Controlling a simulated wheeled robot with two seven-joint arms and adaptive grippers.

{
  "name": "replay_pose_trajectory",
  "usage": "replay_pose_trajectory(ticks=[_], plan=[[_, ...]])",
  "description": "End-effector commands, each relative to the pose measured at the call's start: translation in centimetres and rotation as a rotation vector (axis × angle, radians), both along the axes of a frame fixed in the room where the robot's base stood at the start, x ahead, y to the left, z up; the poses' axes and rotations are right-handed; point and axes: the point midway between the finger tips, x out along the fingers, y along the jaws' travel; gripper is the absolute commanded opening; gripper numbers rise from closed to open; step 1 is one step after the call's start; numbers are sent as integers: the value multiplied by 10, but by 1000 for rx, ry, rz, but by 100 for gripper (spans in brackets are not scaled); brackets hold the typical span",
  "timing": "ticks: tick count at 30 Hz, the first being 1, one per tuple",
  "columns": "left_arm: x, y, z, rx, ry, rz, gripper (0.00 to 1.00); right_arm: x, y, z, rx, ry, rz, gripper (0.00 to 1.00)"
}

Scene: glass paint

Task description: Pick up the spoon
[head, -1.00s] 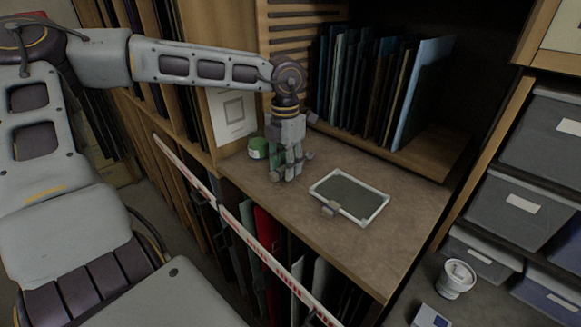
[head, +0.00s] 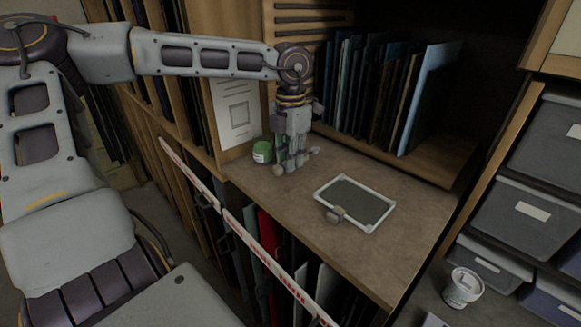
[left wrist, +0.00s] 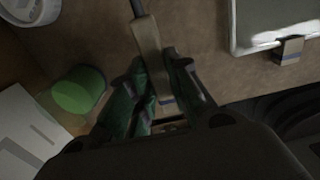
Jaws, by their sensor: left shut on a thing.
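My left gripper (head: 290,164) hangs over the back left of the brown worktop (head: 300,218), beside the green jar. In the left wrist view its fingers (left wrist: 165,95) are shut on a long thing with a tan, blue-banded handle and a thin dark shaft. I take this thing to be the spoon (left wrist: 149,42); its bowl does not show. In the head view the fingers mostly hide it. My right gripper is not in view.
The green jar (head: 262,152) stands close left of the gripper. A white-framed dark panel (head: 360,203) lies to the right, with a small tan block (head: 335,215) at its near edge. Upright panels (head: 385,90) fill the shelf behind. A white tub (head: 462,288) stands lower right.

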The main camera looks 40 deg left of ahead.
Motion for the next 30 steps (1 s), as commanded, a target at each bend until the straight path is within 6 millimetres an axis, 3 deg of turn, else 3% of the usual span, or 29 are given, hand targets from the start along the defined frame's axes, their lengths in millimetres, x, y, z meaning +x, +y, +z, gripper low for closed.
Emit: replay_pose_trajectory(ticks=[13,30], plan=[[1,0,59,2,-2,1,0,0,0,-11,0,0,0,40],[0,0,67,0,0,0,0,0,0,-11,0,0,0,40]])
